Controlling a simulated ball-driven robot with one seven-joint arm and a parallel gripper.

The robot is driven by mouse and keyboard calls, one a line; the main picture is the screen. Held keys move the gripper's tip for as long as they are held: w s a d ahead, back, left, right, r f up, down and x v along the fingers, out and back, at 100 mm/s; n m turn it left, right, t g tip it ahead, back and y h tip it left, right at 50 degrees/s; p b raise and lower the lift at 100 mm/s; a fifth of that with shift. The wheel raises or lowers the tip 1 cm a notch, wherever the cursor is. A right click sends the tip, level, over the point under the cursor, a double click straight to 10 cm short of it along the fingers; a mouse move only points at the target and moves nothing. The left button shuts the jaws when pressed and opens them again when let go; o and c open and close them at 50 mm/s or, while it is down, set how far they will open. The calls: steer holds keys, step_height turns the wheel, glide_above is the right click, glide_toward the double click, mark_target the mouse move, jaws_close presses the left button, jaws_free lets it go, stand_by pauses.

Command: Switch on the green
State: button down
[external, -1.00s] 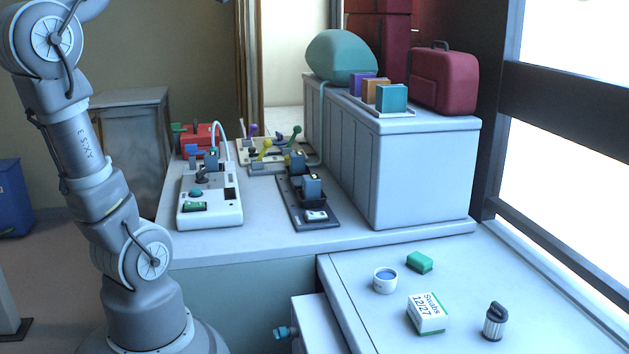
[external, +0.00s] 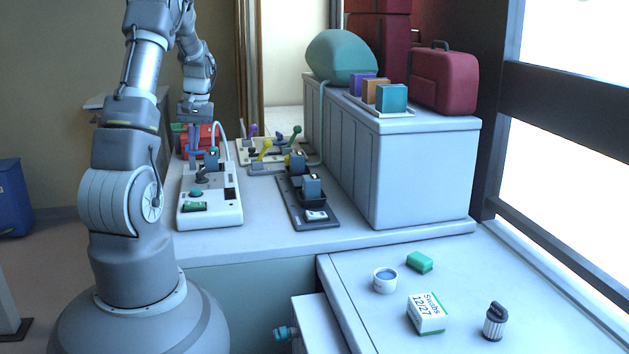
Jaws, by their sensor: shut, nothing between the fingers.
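My gripper (external: 194,152) hangs down at the back left of the counter, in front of a red box (external: 209,137) and above the far end of a white control panel (external: 224,212). It is shut and empty; whether it touches anything I cannot tell. A green part (external: 178,128) shows at the red box's left, partly hidden by my gripper. The white panel has a black knob, a teal button (external: 196,192) and a small green part (external: 194,207). On a beige board (external: 272,154) behind, a lever with a green end (external: 297,130) stands beside yellow and purple ones.
A dark panel (external: 322,222) with grey-blue switches lies right of the white panel. A white cabinet (external: 420,170) bounds the counter on the right. A green block (external: 419,262), cup (external: 385,282), swabs box (external: 427,314) and dark canister (external: 494,322) stand on the front table.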

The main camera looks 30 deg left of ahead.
mark_target(188, 203)
steer(key=shift+s+a+f, duration=0.25)
steer(key=shift+s+f, duration=0.3)
steer(key=shift+s, duration=0.05)
steer(key=f+b, duration=0.1)
steer(key=f, duration=0.3)
steer(key=s+a+f+b, duration=0.1)
steer(key=f, duration=0.4)
steer(key=f+b, duration=0.2)
steer(key=f, duration=0.2)
steer(key=shift+s+a+f, duration=0.2)
steer(key=shift+a+f, duration=0.05)
steer(key=shift+f, duration=0.15)
steer(key=shift+s+f+h, duration=0.2)
steer(key=shift+f+h, duration=0.1)
steer(key=shift+h, duration=0.1)
steer(key=shift+w+r, duration=0.1)
steer(key=shift+w, duration=0.05)
